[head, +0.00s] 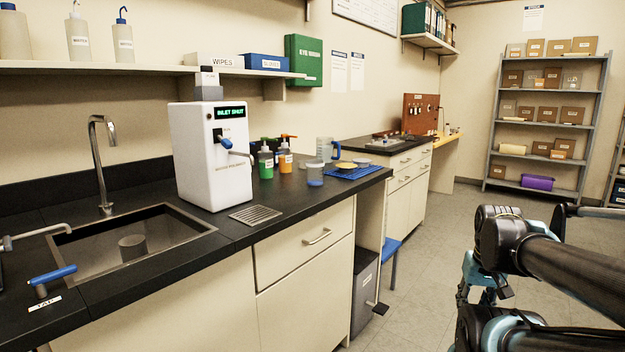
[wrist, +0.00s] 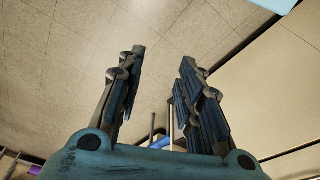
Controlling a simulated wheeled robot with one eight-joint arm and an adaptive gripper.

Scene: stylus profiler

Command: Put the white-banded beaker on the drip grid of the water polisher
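The water polisher (head: 210,155) is a white box on the black counter, its display reading "INLET SHUT". Its drip grid (head: 256,214) is a bare slotted metal plate in front of it at the counter edge. A small beaker (head: 315,174) stands upright right of the grid, near the front edge; it has a pale upper part and a blue lower part. I cannot tell whether it is the white-banded one. My gripper (wrist: 160,65) is open and empty in the wrist view, apart from the counter.
A sink (head: 130,245) with a tap lies left. Behind the beaker stand a green bottle (head: 266,163), an orange bottle (head: 285,160) and a blue-handled jug (head: 325,149). A blue mat (head: 352,174) with dishes lies right. A grey bin (head: 364,290) stands below; floor is free in the aisle.

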